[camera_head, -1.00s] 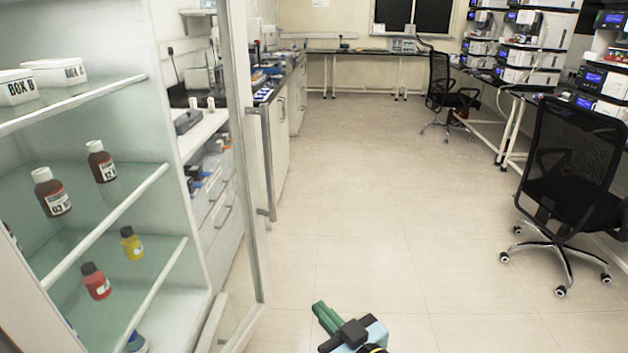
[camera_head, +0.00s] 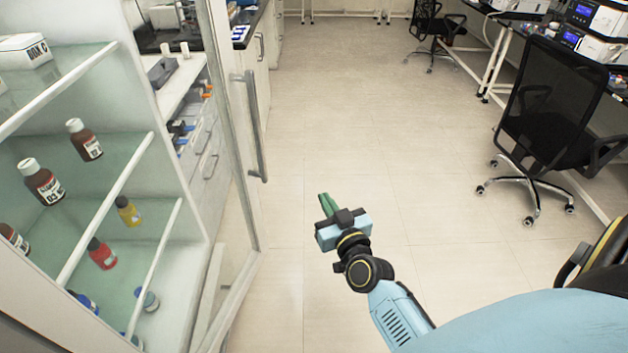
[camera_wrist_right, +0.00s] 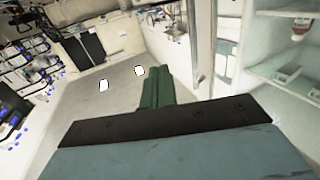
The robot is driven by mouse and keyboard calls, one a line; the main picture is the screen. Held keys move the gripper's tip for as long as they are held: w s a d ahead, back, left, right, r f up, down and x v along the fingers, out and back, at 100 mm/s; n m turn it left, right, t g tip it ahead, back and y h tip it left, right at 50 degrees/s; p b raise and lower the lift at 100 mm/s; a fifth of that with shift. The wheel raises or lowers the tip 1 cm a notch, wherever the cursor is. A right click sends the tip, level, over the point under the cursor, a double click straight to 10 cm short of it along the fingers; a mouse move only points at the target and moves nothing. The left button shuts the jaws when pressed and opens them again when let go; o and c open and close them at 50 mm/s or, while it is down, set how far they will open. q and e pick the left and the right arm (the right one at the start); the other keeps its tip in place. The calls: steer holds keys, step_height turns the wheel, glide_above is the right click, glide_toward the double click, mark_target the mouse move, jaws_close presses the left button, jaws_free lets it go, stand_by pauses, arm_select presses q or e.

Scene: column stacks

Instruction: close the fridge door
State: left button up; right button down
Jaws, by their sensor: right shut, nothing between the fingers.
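The fridge stands open on the left of the head view, with its shelves (camera_head: 100,158) showing. Its glass door (camera_head: 232,200) is swung out, with a light frame and a vertical grey handle (camera_head: 257,130) on its right side. My right gripper (camera_head: 326,203), with green fingers, is shut and empty, over the floor to the right of the door and apart from the handle. In the right wrist view the green fingers (camera_wrist_right: 160,75) are together, left of a pale upright frame edge (camera_wrist_right: 204,45) and the shelves (camera_wrist_right: 285,70). My left gripper is not in view.
A black office chair (camera_head: 552,110) is at the right. The middle floor (camera_head: 350,120) is clear.

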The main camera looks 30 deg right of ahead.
steer(key=w+d, duration=0.1)
steer(key=w, duration=0.6)
steer(key=shift+w+d, duration=0.2)
steer(key=shift+w, duration=0.05)
